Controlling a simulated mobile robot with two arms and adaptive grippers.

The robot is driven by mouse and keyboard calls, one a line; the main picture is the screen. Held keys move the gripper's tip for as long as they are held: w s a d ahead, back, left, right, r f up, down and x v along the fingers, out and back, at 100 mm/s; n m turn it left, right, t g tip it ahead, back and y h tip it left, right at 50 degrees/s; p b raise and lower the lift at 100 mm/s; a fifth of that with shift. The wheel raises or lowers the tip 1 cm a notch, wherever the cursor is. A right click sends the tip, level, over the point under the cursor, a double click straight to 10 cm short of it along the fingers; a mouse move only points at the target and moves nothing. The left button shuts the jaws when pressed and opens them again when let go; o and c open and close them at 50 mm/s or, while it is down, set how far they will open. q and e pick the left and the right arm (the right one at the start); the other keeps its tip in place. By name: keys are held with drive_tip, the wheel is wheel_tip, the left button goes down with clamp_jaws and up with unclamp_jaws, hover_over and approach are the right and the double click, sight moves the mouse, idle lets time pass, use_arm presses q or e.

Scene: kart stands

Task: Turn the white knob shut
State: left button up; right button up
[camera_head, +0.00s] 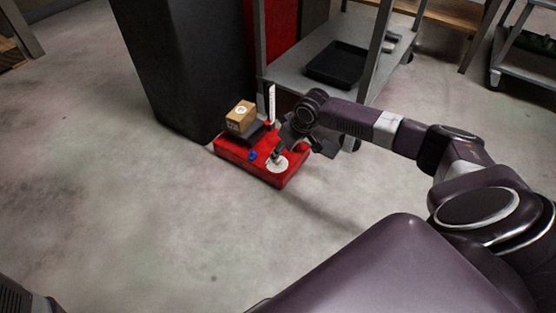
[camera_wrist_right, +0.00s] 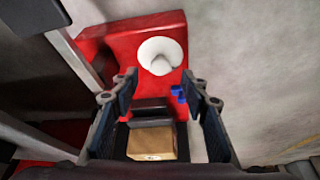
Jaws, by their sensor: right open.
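The white knob (camera_head: 277,165) is a round disc on top of a low red base (camera_head: 290,180) on the floor. In the right wrist view the white knob (camera_wrist_right: 160,52) lies just beyond the fingertips, with a raised grip across its middle. My right gripper (camera_wrist_right: 160,82) is open, with a finger to each side and nothing between the tips. In the head view my right gripper (camera_head: 283,148) hangs over the base close to the knob; contact cannot be told. My left gripper is not in view.
A small cardboard box (camera_head: 240,116) sits on a dark block on the base, beside a blue piece (camera_head: 253,155) and an upright white strip (camera_head: 271,103). A dark bin (camera_head: 185,65) and a metal cart with a black tray (camera_head: 338,64) stand behind. The floor at left is clear.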

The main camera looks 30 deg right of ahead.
drive_tip(key=shift+b+x, duration=1.45)
drive_tip(key=shift+x, duration=0.95)
drive_tip(key=shift+c, duration=0.7)
drive_tip(key=c, duration=1)
clamp_jaws()
